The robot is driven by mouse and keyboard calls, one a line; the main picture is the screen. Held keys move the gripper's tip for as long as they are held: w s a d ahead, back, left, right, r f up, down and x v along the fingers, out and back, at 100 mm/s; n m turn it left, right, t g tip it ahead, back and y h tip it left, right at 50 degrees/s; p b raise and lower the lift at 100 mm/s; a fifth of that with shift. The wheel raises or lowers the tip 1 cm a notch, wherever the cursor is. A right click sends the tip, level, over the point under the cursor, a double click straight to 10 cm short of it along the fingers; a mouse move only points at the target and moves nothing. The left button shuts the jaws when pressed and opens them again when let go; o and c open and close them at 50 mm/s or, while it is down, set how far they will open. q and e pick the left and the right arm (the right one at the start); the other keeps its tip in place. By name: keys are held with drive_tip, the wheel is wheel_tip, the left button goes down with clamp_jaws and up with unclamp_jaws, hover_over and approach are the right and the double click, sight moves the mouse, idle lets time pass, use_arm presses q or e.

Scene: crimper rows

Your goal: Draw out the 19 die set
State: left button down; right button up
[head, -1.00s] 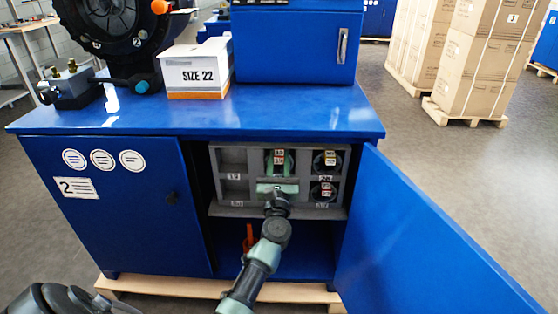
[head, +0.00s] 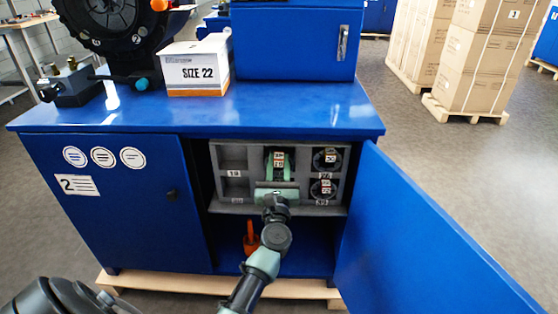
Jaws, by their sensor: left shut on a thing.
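An open blue cabinet holds a grey rack (head: 226,203) of compartments. My left gripper (head: 278,178) reaches into the upper middle compartment and is shut on a die set (head: 279,159) there. The die set's small tag is too blurred to read for certain, though it may say 19. The gripper hides its lower part and any label below it. The upper left compartment, with a label that looks like 19 (head: 233,173), appears empty. My right gripper is not in view.
Two dark round die sets sit in the right column, one above (head: 326,158) and one below (head: 323,188). The blue door (head: 420,245) stands open at the right. An orange object (head: 251,238) is below the rack.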

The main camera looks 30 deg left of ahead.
use_arm(q)
drive_tip(key=shift+s+d+r, duration=0.15)
drive_tip(key=shift+s+d, duration=0.1)
drive_tip(key=shift+s, duration=0.05)
drive_tip(key=shift+s+d, duration=0.15)
drive_tip(key=shift+s, duration=0.15)
drive_tip(key=shift+s+d, duration=0.4)
drive_tip(key=shift+s, duration=0.3)
drive_tip(key=shift+s+d+r, duration=0.1)
drive_tip(key=shift+s+d, duration=0.15)
drive_tip(key=shift+s, duration=0.2)
drive_tip(key=shift+s+d, duration=0.35)
drive_tip(key=shift+s, duration=0.2)
drive_tip(key=shift+s+d, duration=0.3)
drive_tip(key=shift+s, duration=0.2)
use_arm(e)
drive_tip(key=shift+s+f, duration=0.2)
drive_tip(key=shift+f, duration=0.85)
